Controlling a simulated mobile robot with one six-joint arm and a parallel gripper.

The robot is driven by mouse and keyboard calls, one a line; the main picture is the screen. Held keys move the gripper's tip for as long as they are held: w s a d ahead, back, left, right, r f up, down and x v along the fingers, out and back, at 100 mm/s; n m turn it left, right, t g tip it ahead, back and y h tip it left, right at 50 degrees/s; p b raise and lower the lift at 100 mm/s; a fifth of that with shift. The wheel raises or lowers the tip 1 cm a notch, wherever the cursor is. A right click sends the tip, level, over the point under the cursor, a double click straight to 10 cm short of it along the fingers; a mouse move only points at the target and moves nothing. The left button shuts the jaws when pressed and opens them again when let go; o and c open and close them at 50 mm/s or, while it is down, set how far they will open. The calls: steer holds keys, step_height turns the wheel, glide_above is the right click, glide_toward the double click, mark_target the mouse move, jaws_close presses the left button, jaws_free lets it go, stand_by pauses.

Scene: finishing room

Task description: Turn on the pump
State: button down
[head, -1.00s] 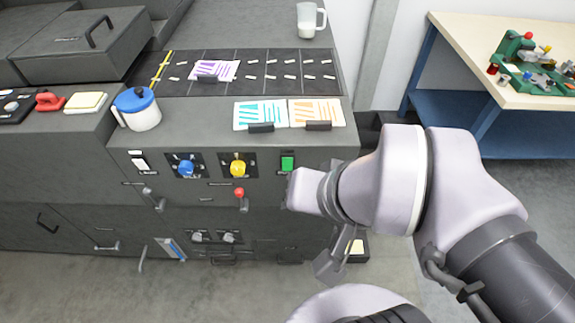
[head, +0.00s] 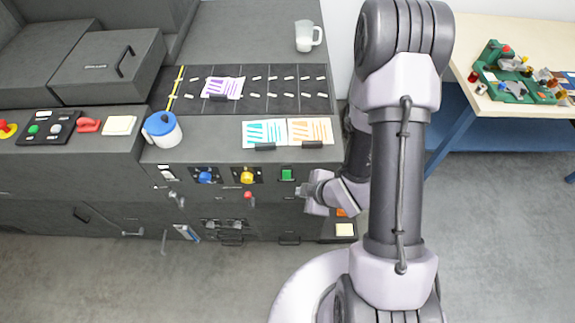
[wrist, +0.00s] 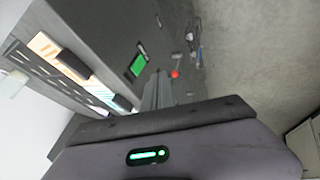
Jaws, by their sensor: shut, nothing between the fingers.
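The grey machine's front panel (head: 228,183) carries a green switch (head: 287,174), a yellow knob (head: 247,176), a blue knob (head: 206,177) and a small red-tipped lever (head: 248,195). I cannot read which one is labelled for the pump. My gripper (head: 303,191) is just right of and below the green switch in the head view, shut and empty. In the wrist view the closed fingers (wrist: 158,88) point toward the panel, between the green switch (wrist: 138,65) and the red-tipped lever (wrist: 174,74). They look apart from both; exact distance is unclear.
Orange (head: 311,130) and teal (head: 265,132) cards stand clipped on the ledge above the panel. A blue-lidded jug (head: 162,129) stands left, and a clear mug (head: 307,36) at the back. A workbench (head: 464,50) is at right. The floor (head: 500,220) in front is open.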

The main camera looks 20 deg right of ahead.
mark_target(287, 175)
steer(key=shift+f, duration=0.1)
steer(key=w+a+f+b, duration=0.1)
steer(key=w+f+b, duration=0.7)
steer(key=b, duration=0.9)
steer(key=shift+w+f, duration=0.25)
steer(key=shift+w, duration=0.4)
steer(key=shift+a, duration=0.1)
